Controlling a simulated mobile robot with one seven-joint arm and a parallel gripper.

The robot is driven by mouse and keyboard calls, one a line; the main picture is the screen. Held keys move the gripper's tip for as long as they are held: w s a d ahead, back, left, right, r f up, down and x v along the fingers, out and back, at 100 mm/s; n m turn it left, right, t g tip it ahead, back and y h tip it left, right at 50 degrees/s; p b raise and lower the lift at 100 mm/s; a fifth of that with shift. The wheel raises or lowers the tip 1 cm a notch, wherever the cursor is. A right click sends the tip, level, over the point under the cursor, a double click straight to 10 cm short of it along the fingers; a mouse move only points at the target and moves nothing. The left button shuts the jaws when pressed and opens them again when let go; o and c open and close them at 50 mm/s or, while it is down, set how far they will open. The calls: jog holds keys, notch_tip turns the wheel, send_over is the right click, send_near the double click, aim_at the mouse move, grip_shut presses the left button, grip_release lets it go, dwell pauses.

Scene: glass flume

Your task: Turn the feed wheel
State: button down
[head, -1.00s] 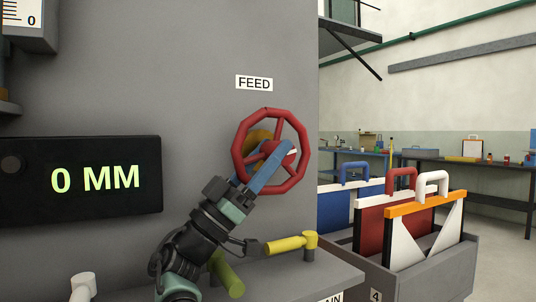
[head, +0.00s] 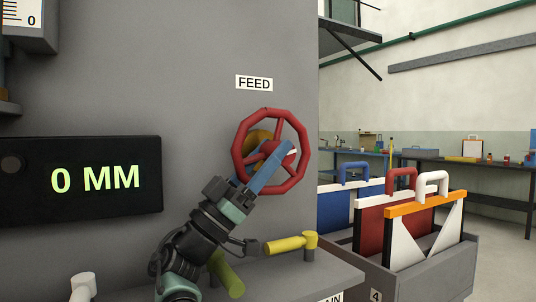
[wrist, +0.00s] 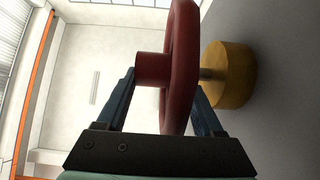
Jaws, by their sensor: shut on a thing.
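The red feed wheel (head: 301,165) is mounted on the grey wall under the FEED label (head: 254,83). My gripper (head: 272,158) reaches up to it from the lower left, its blue fingers across the middle of the wheel. In the wrist view the wheel (wrist: 181,60) is seen nearly edge-on between my two fingers, with a red stub on its left side. My gripper is shut on the wheel; the exact contact is partly hidden. A brass-coloured cylinder (wrist: 230,76) sits behind the wheel. The black display (head: 95,180) reads 0 MM.
A yellow-handled lever (head: 285,244) lies below the wheel, close to my arm. A grey bin (head: 440,268) with several handled panels stands at the right. A white pipe-like piece (head: 83,287) is at lower left. Workbenches line the far wall.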

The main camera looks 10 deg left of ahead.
jog(key=shift+f, duration=0.1)
grip_release()
